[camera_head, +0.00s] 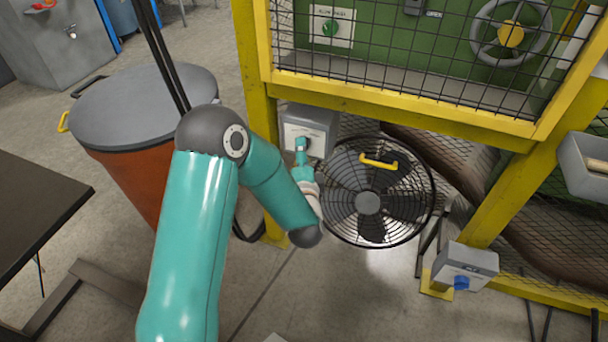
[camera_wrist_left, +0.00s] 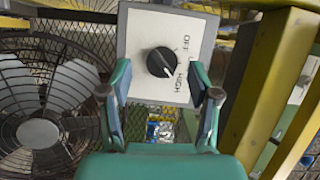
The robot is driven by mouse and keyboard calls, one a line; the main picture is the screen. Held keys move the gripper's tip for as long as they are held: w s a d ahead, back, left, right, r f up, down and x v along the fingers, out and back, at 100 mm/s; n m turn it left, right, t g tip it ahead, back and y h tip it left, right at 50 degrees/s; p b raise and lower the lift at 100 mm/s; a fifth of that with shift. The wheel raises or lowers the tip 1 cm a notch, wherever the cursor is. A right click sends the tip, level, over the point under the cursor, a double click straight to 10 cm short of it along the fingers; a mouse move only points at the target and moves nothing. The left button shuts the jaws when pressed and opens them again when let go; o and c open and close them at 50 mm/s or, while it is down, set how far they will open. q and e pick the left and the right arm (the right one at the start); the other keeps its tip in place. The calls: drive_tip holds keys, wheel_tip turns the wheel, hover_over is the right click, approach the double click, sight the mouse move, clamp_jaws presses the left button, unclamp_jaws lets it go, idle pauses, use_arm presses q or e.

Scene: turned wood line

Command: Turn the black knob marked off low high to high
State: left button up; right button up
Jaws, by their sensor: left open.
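The black knob (camera_wrist_left: 161,61) sits on the pale face of a grey control box (camera_wrist_left: 145,28), with off, low and high lettering beside it in the left wrist view. A white mark on the knob points down and right, towards the lettering; I cannot tell exactly which position it is at. In the head view the box (camera_head: 312,117) is mounted on the yellow frame. My left gripper (camera_head: 302,148) is in front of its face there. In the left wrist view my left gripper (camera_wrist_left: 160,84) is open, its fingers apart on either side below the knob, apparently not touching it. My right gripper is out of view.
A caged fan (camera_head: 368,203) stands close right of my left gripper. A yellow guard frame (camera_head: 400,110) with mesh is above. Another box with a blue knob (camera_head: 461,283) is at lower right. A lidded drum (camera_head: 140,95) stands left.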

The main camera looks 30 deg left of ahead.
use_arm(q)
drive_tip(key=v, duration=0.9)
drive_tip(key=shift+s+d, duration=0.25)
drive_tip(key=shift+s, duration=0.05)
drive_tip(key=shift+a+f, duration=0.1)
drive_tip(key=s+d+f+n+g+h, duration=0.2)
drive_tip(key=d+f+g+h, duration=0.15)
drive_tip(key=f, duration=0.75)
drive_tip(key=s+d+f+n+g+h, duration=0.1)
drive_tip(key=s+d+f+g+h, duration=0.3)
drive_tip(key=f, duration=0.6)
drive_tip(key=s+d+f+n+g+h, duration=0.3)
drive_tip(key=s+d+n, duration=0.1)
drive_tip(key=s+d, duration=0.15)
drive_tip(key=s+d+f+n+g+h, duration=0.3)
drive_tip(key=s+d+n+h, duration=0.1)
drive_tip(key=s, duration=0.3)
wheel_tip(320, 180, up, 38)
drive_tip(key=p, duration=3.8)
drive_tip(key=shift+n, duration=0.4)
